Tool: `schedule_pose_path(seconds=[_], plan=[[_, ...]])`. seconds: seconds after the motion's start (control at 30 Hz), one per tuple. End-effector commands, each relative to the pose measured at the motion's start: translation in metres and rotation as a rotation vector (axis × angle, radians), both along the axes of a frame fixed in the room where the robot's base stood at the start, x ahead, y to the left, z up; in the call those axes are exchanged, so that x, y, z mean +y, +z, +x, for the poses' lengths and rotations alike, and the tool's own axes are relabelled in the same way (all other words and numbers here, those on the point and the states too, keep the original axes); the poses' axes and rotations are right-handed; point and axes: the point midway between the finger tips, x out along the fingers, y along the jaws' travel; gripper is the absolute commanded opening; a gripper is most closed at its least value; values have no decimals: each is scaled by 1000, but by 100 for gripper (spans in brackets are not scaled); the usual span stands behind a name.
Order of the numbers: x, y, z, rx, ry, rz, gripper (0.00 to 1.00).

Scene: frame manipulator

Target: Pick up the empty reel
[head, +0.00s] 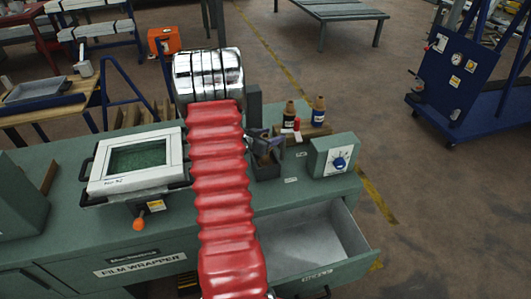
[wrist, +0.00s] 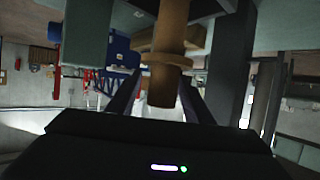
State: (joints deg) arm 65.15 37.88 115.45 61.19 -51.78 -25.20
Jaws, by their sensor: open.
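A brown reel (wrist: 162,92), a bare cylinder with flanges, stands in the middle of the wrist view. My gripper (wrist: 160,84) is open, with one dark finger on each side of the reel's near end. Gaps show beside the reel, and I cannot tell whether either finger touches it. In the head view my gripper (head: 263,143) is at a small dark holder (head: 265,170) on the bench, just right of my red-sleeved arm. Only a small brown part shows there between the fingers; my arm and gripper hide the rest.
Two small dark bottles (head: 319,111) stand behind the holder. A grey-green box with a blue dial (head: 339,161) is to the right. An open, empty drawer (head: 310,245) juts out in front. A white-framed screen (head: 136,158) sits left of my arm on the bench.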

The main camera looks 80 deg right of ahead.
Motion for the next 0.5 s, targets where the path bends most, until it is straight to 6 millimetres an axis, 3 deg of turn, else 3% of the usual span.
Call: schedule_pose_path(seconds=[0.5], plan=[[1, 0, 0, 0, 0, 0, 44]])
